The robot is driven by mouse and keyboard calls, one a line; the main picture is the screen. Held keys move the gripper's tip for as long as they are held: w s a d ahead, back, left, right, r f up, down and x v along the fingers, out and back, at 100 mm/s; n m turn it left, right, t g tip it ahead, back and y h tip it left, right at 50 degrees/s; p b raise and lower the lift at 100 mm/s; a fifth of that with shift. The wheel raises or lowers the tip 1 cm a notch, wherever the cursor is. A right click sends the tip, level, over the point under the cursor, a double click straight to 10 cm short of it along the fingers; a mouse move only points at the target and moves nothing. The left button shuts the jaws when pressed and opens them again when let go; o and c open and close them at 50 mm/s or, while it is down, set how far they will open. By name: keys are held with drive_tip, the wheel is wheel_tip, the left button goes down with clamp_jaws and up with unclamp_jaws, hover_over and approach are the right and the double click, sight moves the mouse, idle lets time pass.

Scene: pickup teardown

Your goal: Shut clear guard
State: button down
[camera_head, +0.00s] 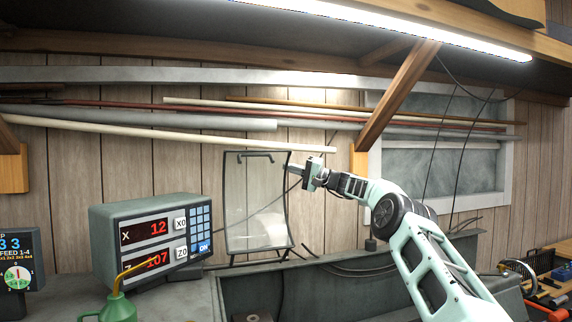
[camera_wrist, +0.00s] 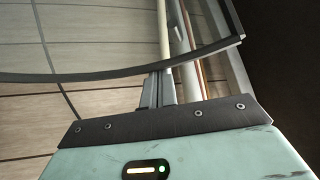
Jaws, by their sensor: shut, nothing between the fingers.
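The clear guard (camera_head: 255,205) is a see-through panel in a thin dark frame, with a dark handle along its top edge. It stands raised, nearly upright, behind the grey machine bed. My gripper (camera_head: 289,169) is shut and empty, at the guard's upper right edge. I cannot tell whether the fingertips touch the frame. In the wrist view the guard's dark frame (camera_wrist: 100,77) curves across the picture close to my gripper (camera_wrist: 152,88).
A readout box (camera_head: 150,240) with red digits stands left of the guard. A green oil can (camera_head: 117,308) is in front of it. Long rods (camera_head: 220,122) lie along the wall above, and a wooden brace (camera_head: 398,95) slants above my arm. Tools (camera_head: 550,290) lie at the far right.

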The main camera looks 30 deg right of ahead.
drive_tip(key=shift+s+f, duration=0.1)
drive_tip(key=shift+s+f+b, duration=0.1)
drive_tip(key=shift+b, duration=0.25)
